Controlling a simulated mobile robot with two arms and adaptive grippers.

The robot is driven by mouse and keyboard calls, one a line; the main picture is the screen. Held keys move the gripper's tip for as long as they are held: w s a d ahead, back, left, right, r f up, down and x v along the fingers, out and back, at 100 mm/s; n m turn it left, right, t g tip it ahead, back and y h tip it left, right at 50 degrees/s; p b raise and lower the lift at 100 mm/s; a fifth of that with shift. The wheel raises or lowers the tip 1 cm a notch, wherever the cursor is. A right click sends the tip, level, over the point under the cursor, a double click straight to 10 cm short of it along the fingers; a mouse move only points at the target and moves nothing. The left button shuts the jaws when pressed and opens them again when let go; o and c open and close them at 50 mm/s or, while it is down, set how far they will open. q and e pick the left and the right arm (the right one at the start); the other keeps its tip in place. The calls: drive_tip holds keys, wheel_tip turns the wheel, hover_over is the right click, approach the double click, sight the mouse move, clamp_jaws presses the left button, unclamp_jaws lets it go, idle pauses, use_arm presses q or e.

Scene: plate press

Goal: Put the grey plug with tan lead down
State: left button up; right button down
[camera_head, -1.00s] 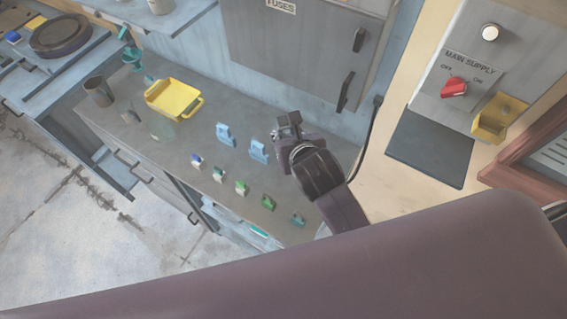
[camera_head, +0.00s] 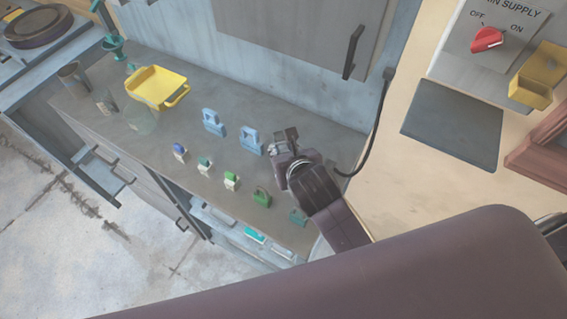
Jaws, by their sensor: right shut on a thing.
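My right gripper (camera_head: 280,144) is over the right part of the grey counter (camera_head: 215,92), just right of the second light-blue clip-shaped thing (camera_head: 251,141). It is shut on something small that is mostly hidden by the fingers. I take it to be the grey plug, but its shape and a tan lead cannot be made out. I cannot tell whether it touches the counter. My left gripper is not in view.
Another light-blue clip-shaped thing (camera_head: 213,123) stands to the left. A row of small coloured pieces, including a green padlock (camera_head: 262,197), lies along the front. A yellow tray (camera_head: 157,87) is farther left. A dark cable (camera_head: 378,120) hangs by the wall at right.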

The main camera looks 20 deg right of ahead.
drive_tip(key=shift+f+b, duration=2.1)
drive_tip(key=shift+r, duration=0.1)
drive_tip(key=shift+s+f, duration=0.1)
drive_tip(key=shift+f, duration=0.3)
drive_tip(key=c, duration=1.9)
unclamp_jaws()
drive_tip(key=shift+s, duration=0.1)
drive_tip(key=o, duration=0.3)
drive_tip(key=shift+f, duration=0.2)
